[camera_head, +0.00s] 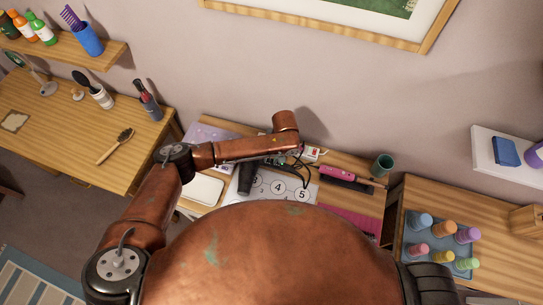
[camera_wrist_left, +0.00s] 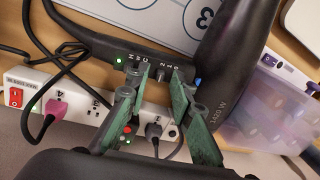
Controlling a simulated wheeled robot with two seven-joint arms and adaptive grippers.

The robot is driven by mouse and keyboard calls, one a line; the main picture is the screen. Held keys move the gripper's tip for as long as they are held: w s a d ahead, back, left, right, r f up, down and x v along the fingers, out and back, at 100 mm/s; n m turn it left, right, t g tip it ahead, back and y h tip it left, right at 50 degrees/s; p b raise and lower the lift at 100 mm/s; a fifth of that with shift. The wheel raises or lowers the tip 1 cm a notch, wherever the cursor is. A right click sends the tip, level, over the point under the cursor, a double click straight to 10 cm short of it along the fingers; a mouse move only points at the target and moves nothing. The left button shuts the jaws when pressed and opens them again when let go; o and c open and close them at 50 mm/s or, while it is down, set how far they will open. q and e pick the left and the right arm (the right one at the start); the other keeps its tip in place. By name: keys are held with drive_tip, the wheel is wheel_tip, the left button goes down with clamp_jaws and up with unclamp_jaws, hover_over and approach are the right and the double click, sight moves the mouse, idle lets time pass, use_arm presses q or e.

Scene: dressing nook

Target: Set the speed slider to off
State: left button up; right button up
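In the head view my arm hides most of the left gripper (camera_head: 296,158). My right gripper is out of view.
A white power strip (camera_wrist_left: 68,97) with a red switch, a pink plug and dark cables lies beside the box. A numbered mat (camera_head: 268,188), a pink brush (camera_head: 337,173) and a green cup (camera_head: 382,165) are nearby. A translucent purple-topped container (camera_wrist_left: 265,105) stands close right.

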use_arm(q)
clamp_jaws()
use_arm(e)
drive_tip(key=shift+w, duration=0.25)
